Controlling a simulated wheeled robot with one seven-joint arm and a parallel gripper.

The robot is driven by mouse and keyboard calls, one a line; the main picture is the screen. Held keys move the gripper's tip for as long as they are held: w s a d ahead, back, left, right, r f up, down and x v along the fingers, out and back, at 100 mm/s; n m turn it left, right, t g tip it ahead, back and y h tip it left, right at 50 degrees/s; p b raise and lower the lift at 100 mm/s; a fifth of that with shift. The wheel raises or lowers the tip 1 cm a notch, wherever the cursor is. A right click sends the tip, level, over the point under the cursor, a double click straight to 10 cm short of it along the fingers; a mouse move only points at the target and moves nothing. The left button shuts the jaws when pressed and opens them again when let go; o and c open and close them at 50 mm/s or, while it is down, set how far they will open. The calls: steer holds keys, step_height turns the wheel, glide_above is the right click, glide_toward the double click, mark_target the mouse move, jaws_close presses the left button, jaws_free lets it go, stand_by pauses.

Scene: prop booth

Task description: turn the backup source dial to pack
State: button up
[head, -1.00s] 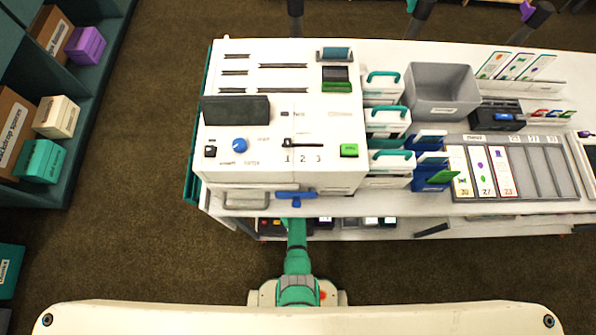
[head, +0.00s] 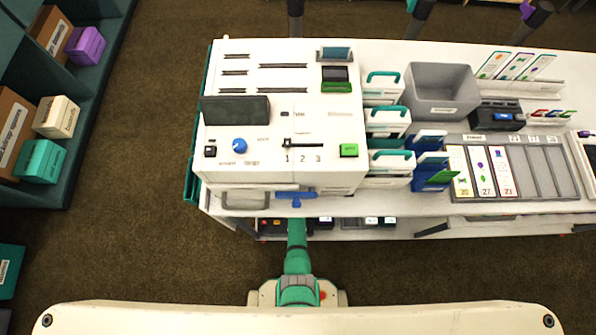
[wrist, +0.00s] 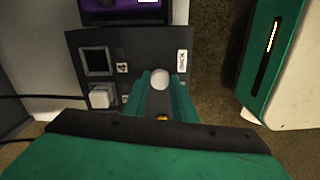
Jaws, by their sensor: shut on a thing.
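In the wrist view a round white knob (wrist: 160,79) stands on a dark panel (wrist: 128,45); I take it to be the backup source dial. My gripper (wrist: 160,86) has its two green fingers on either side of this knob and is shut on it. A small white label (wrist: 182,61) sits to the right of the knob, its words too small to read. The fingers hide part of the panel, and I cannot tell where the knob points. In the head view my fingers and this panel cannot be made out at the bench's front edge.
A white button (wrist: 101,96) and a dark square window (wrist: 97,62) are left of the knob. A green and white case (wrist: 280,60) stands to the right, past a gap. In the head view, a white console (head: 330,170) with a blue dial (head: 239,146) is on the bench above.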

steer(key=shift+a+n, duration=0.1)
steer(key=shift+n, duration=0.7)
steer(key=shift+w, duration=0.15)
steer(key=o, duration=1)
steer(key=shift+o, duration=0.2)
step_height(320, 180, up, 11)
steer(key=shift+f, duration=0.15)
steer(key=shift+s, duration=0.2)
